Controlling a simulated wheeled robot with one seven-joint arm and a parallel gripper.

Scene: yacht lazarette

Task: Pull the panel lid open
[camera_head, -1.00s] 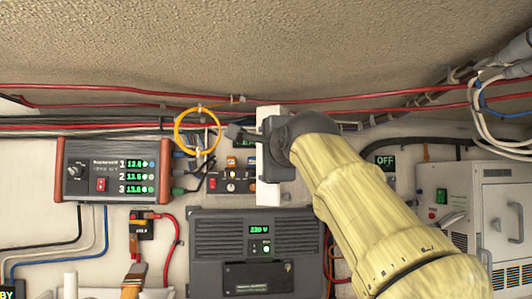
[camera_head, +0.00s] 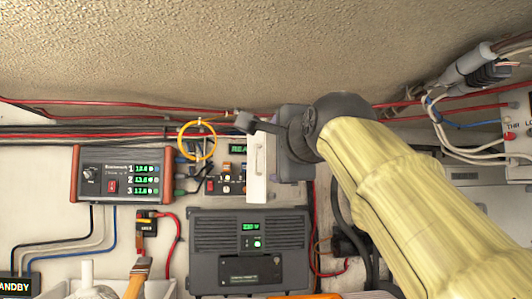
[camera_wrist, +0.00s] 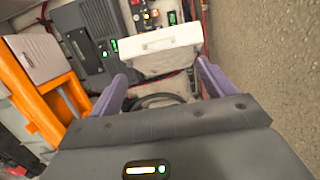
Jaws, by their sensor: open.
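The panel lid (camera_head: 257,168) is a white slab seen nearly edge-on in the head view, standing out from the wall beside a small switch panel (camera_head: 225,180). In the wrist view the lid (camera_wrist: 158,50) shows its broad white face with a handle along it. My gripper (camera_wrist: 160,73) is open, its two purple fingers spread to either side of the lid's near edge. I cannot tell whether they touch it. In the head view my gripper (camera_head: 250,124) is at the lid's upper right, and its far finger is hidden.
A grey unit with a green display (camera_head: 250,250) is below the lid. A red-ended meter box (camera_head: 122,174) and a yellow ring (camera_head: 197,141) are to the left. Red cables (camera_head: 130,110) run above. An orange frame (camera_wrist: 48,85) stands at left in the wrist view.

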